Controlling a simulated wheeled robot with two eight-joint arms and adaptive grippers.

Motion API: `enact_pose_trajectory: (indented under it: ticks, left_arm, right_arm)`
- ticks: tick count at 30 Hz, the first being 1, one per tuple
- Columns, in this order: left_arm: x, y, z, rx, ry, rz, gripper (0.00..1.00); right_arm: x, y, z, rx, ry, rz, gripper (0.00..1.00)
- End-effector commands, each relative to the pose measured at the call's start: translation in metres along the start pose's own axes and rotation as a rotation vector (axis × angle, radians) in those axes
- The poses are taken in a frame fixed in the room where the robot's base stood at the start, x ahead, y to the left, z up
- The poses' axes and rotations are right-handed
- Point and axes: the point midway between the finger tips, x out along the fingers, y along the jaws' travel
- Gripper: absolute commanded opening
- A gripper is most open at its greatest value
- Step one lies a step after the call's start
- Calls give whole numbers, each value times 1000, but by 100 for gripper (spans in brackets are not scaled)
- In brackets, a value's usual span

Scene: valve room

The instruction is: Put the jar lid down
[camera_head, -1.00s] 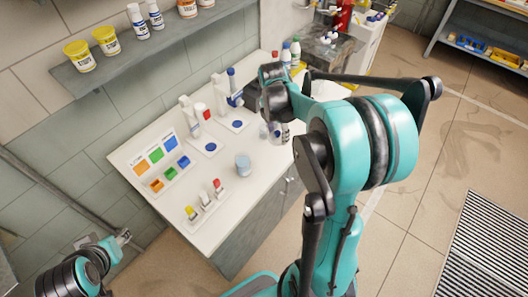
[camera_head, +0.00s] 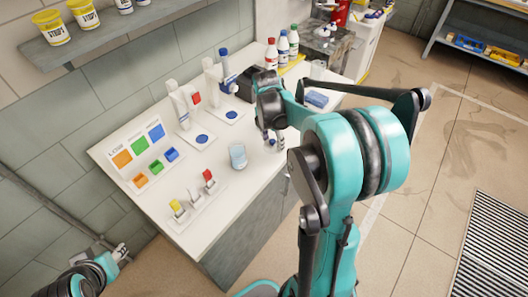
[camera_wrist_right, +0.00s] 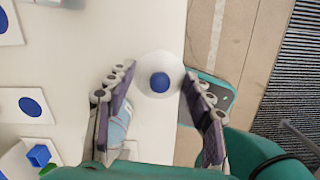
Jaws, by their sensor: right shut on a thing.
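The jar lid (camera_wrist_right: 160,82), a pale round disc with a blue centre, sits between the fingertips of my right gripper (camera_wrist_right: 158,92), which is shut on it. In the head view my right gripper (camera_head: 273,140) is over the right part of the worktop, right of the jar, and its arm hides much of it. The pale blue jar (camera_head: 238,156) stands on the worktop; in the wrist view it shows partly behind the left finger (camera_wrist_right: 115,128). My left gripper (camera_head: 121,252) is low at the left, off the worktop; its jaws are too small to read.
The white worktop (camera_head: 215,235) has bare room around the jar. A colour board (camera_head: 140,145) with several blocks and a rack of coloured pieces (camera_head: 190,205) are at its left. Dispensers on blue-dotted plates (camera_head: 202,138) stand behind. Bottles (camera_head: 283,45) are at the back right.

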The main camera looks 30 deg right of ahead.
Motion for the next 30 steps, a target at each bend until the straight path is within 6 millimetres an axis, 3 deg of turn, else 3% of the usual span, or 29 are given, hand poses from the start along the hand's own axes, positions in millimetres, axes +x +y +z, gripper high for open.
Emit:
enact_pose_trajectory:
  ticks: [3, 7, 11, 18, 29, 30]
  left_arm:
    - [7, 0, 5, 0, 0, 0, 40]
    - [9, 0, 6, 0, 0, 0, 40]
    - [11, 0, 8, 0, 0, 0, 40]
    - [23, 0, 17, 0, 0, 0, 40]
    - [24, 0, 17, 0, 0, 0, 40]
    - [24, 0, 17, 0, 0, 0, 40]
  right_arm:
    - [14, 21, -8, -2, 0, 0, 35]
    - [19, 31, -12, 0, 0, 0, 35]
    - [27, 33, -13, 1, 0, 0, 35]
    - [60, 33, -17, 1, 0, 0, 35]
    - [63, 32, -17, 1, 0, 0, 35]
    - [63, 32, -17, 1, 0, 0, 58]
